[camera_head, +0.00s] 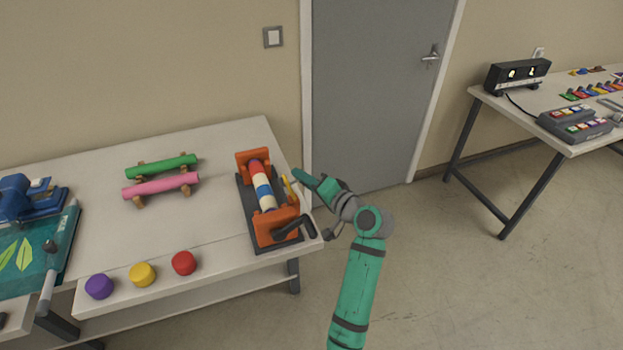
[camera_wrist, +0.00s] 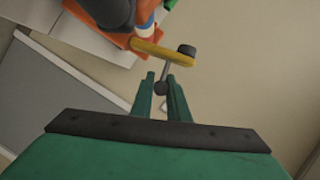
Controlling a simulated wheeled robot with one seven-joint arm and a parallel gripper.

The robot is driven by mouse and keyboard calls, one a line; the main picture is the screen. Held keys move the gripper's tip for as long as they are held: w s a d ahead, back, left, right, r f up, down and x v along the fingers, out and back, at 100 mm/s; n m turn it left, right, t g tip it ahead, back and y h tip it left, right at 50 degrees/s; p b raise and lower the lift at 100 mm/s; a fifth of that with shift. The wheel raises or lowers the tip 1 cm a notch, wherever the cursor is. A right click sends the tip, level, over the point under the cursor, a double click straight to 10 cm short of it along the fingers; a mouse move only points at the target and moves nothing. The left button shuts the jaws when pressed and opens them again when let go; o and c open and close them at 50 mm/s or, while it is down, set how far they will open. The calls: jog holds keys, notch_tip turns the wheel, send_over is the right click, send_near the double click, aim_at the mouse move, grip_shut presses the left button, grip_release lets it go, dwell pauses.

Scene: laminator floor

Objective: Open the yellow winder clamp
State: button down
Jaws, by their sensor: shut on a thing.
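The yellow winder clamp (camera_head: 288,189) is a short bar on the right side of the orange winder (camera_head: 270,231). In the wrist view the yellow bar (camera_wrist: 160,51) runs from the orange body to a dark knob, with a thin metal rod ending in a small dark ball. My gripper (camera_head: 298,177) is beside the winder at its right. In the wrist view my gripper (camera_wrist: 161,80) has its two green fingers on either side of the rod's ball end, shut on it. In the head view the fingertips' contact is too small to make out.
The winder holds a striped roll (camera_head: 262,187) and has a black crank (camera_head: 296,228) at its front. Pink (camera_head: 160,185) and green (camera_head: 161,166) rolls lie left on the white table (camera_head: 215,215). Several coloured caps line its front. A grey door (camera_head: 372,90) stands behind.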

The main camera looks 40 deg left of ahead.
jog(key=shift+w+d+f+m, duration=0.15)
jog(key=shift+w+m, duration=0.1)
jog(key=shift+m, duration=0.15)
dwell(0.3)
jog(key=c, duration=1.7)
grip_release()
jog(key=d, duration=0.3)
jog(key=d+r, duration=0.1)
jog(key=d, duration=0.3)
jog(key=s+d, duration=0.1)
jog(key=d, duration=0.2)
jog(key=shift+d+r, duration=0.2)
jog(key=shift+d, duration=0.1)
